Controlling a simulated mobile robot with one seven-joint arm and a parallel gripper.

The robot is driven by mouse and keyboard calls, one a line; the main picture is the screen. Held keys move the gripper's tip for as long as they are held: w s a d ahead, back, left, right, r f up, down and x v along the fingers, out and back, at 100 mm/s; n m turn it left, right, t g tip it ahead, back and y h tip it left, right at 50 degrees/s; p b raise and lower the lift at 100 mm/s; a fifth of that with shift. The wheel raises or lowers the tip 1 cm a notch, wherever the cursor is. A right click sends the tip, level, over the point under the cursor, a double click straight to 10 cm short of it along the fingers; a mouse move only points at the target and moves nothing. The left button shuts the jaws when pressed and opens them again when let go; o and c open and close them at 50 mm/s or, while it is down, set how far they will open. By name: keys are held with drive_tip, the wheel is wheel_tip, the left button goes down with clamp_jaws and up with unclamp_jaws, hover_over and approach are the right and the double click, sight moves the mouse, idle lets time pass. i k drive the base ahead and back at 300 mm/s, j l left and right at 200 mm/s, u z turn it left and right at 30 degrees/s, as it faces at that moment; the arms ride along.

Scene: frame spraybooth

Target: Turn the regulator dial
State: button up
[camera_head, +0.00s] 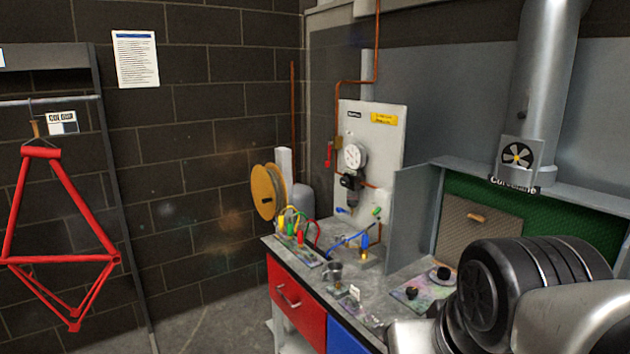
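The regulator (350,182) is mounted on a pale upright panel (388,135) at the back of the bench. A round white gauge (355,156) sits above its dark body. A dark knob-like part shows at the regulator's middle, but it is too small to tell which part is the dial. A red lever (329,154) is on the pipe to its left. My arm fills the lower right corner, apart from the regulator and to the right of it. My gripper is not in view.
The bench top (325,290) holds a small metal cup (333,271), coloured hoses (298,222) and a paint-stained board (424,292). A grey partition (413,220) stands right of the panel. A hose reel (267,192) hangs left. A red frame (62,259) hangs far left.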

sight(345, 181)
drive_tip(key=i+j, duration=0.7)
drive_tip(key=i+j+u, duration=0.15)
drive_tip(key=i+j, duration=0.5)
drive_tip(key=i, duration=0.15)
drive_tip(key=i+j, duration=0.6)
drive_tip(key=i, duration=0.15)
